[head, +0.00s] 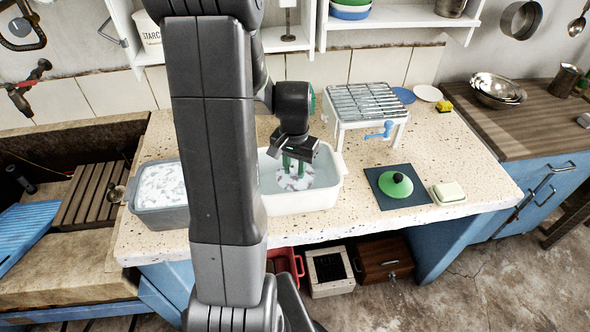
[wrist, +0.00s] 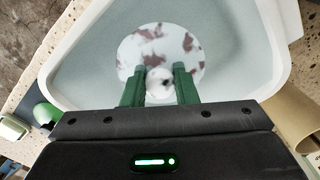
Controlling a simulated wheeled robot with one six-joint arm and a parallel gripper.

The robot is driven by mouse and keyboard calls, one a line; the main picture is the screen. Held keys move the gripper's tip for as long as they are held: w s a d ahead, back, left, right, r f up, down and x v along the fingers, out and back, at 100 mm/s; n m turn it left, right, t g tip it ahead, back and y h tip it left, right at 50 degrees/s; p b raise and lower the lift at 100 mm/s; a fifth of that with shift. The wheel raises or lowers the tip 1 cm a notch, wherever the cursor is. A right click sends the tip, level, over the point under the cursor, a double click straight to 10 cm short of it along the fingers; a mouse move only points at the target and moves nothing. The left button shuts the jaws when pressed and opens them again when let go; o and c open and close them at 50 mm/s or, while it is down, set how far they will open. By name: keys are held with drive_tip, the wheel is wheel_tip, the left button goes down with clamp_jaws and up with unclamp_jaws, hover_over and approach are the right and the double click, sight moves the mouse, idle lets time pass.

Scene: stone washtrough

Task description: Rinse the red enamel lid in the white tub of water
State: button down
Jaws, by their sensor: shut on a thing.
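My gripper (head: 290,165) points down into the white tub (head: 325,195) in the head view. In the wrist view my gripper (wrist: 159,72) has its green fingers on both sides of the pale knob of the lid (wrist: 160,42) and is shut on it. The lid is round, mostly white with dark red patches showing through, as if suds cover much of the red. In the head view the lid (head: 304,181) is inside the tub, within its walls. The tub (wrist: 75,50) looks filled with greyish water. I cannot tell how deep the lid sits.
A grey basin of white suds (head: 160,215) stands left of the tub. A wire rack with a blue crank (head: 370,105) stands behind. A green lid (head: 395,184) lies on a dark mat (head: 420,198) to the right, beside a soap dish (head: 447,193).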

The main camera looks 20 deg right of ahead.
idle(0.4)
drive_tip(key=shift+r+p, duration=2.65)
drive_tip(key=shift+r, duration=0.85)
drive_tip(key=shift+r, duration=0.1)
wheel_tip(320, 180, up, 4)
drive_tip(key=p, duration=0.3)
